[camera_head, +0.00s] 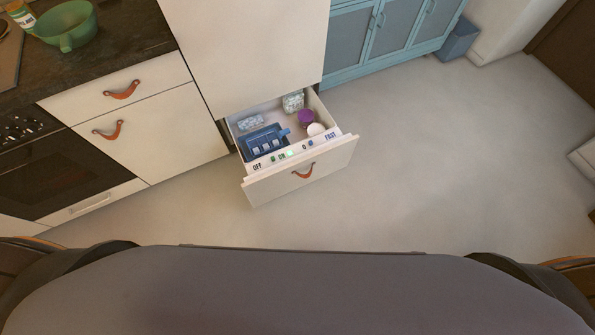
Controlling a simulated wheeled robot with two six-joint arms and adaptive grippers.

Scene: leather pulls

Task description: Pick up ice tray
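A blue ice tray (264,141) lies in an open drawer (301,178) at the bottom of a tall white cabinet. The tray sits in the drawer's left front part, close behind its front panel, with a tab pointing right. Pale pieces show in the tray; they look like ice cubes. Neither of my grippers is in view. Only parts of my own body show along the bottom edge, well apart from the drawer.
The drawer also holds a purple container (306,117), a white round item (316,129) and clear packs (293,102). A counter (120,35) with a green bowl (67,27) stands left, above an oven (48,172). The floor (430,170) is clear.

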